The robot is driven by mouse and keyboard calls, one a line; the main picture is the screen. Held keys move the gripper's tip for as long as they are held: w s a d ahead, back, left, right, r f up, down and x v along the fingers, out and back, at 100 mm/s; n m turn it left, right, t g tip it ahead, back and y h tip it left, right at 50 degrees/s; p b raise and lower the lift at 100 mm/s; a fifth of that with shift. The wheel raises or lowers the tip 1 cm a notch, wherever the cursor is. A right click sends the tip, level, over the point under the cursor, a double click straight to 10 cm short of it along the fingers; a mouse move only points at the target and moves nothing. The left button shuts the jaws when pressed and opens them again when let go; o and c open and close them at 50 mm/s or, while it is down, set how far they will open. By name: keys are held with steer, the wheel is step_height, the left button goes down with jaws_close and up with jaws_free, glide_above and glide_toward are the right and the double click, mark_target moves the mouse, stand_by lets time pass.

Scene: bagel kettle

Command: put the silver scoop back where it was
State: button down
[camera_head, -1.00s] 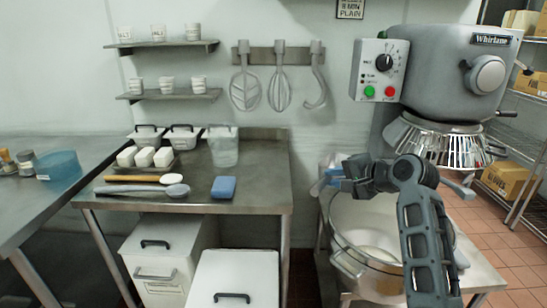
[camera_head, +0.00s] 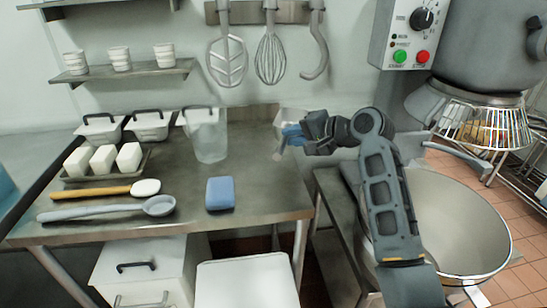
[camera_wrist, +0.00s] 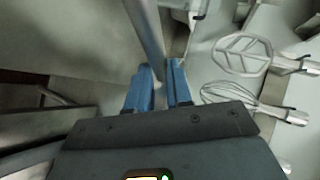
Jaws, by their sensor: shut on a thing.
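My gripper (camera_head: 291,134), with blue fingertips, is at the right of the steel table, above its right back edge and in front of the wall. It is shut on a pale grey metal piece, which I take to be the silver scoop (camera_head: 288,116); its full shape is not clear in the head view. In the wrist view, a long grey handle (camera_wrist: 146,28) runs up from between the blue fingertips (camera_wrist: 160,88). The steel table (camera_head: 262,165) is below and to the left of my gripper.
On the table are a clear jug (camera_head: 210,140), lidded tubs (camera_head: 150,127), white blocks on a tray (camera_head: 102,160), a yellow-handled tool (camera_head: 115,191), a grey ladle (camera_head: 110,209) and a blue sponge (camera_head: 220,193). A paddle, whisk (camera_head: 270,58) and hook hang behind. A mixer bowl (camera_head: 455,225) stands right.

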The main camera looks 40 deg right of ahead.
steer(key=w+a+f, duration=0.3)
steer(key=a, duration=0.1)
steer(key=shift+a, duration=0.1)
steer(key=shift+f+p, duration=0.3)
steer(key=shift+f, duration=1.7)
steer(key=shift+f, duration=0.1)
steer(key=c, duration=1)
jaws_free()
steer(key=shift+s, duration=0.25)
steer(key=v, duration=1.1)
steer(key=shift+s+r, duration=0.3)
steer(key=shift+r, duration=0.05)
